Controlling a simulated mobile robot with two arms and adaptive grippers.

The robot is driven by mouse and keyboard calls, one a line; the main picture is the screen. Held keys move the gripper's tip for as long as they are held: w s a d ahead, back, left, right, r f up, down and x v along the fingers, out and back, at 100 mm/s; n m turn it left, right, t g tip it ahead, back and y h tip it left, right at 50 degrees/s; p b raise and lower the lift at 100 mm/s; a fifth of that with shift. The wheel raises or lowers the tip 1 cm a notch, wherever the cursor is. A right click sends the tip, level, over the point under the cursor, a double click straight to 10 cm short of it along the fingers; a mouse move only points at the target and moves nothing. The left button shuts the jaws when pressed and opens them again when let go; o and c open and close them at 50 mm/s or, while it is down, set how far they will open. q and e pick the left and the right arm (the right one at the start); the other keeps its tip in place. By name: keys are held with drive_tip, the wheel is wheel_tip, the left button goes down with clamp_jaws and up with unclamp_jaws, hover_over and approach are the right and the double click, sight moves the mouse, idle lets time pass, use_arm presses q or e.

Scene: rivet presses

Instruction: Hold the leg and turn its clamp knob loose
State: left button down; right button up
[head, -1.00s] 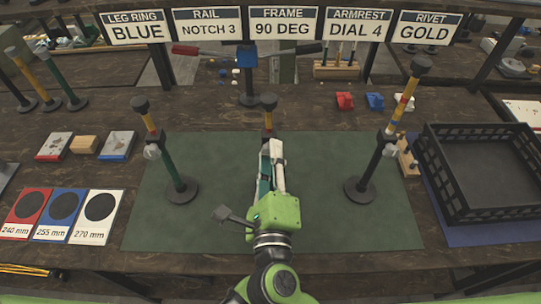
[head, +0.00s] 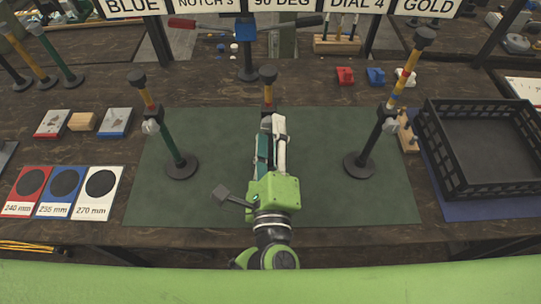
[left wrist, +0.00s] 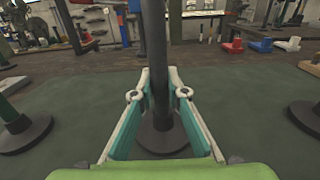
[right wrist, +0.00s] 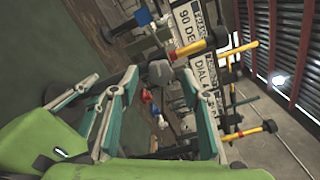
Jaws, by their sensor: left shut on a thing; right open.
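The middle leg (head: 267,90) stands upright on the mat, with a dark cap and a yellow upper section. In the left wrist view my left gripper (left wrist: 160,95) is shut around its dark lower tube (left wrist: 155,40), above the round base (left wrist: 162,135). My right gripper (head: 272,122) is above the left one, rolled sideways, and hides it in the head view. In the right wrist view the open right gripper (right wrist: 160,92) points at the dark clamp knob area (right wrist: 160,73), below the yellow section (right wrist: 193,50). Contact with the knob cannot be told.
A left leg (head: 165,125) and a right leg (head: 378,130) stand on the green mat (head: 215,190) either side. A black crate (head: 437,165) is at the right, blocks (head: 82,121) and size cards (head: 60,190) at the left.

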drive_tip(key=s, duration=1)
drive_tip(key=shift+s, duration=0.35)
drive_tip(key=w+m, duration=1.2)
drive_tip(key=shift+a, duration=0.1)
idle(0.4)
drive_tip(key=c, duration=1.1)
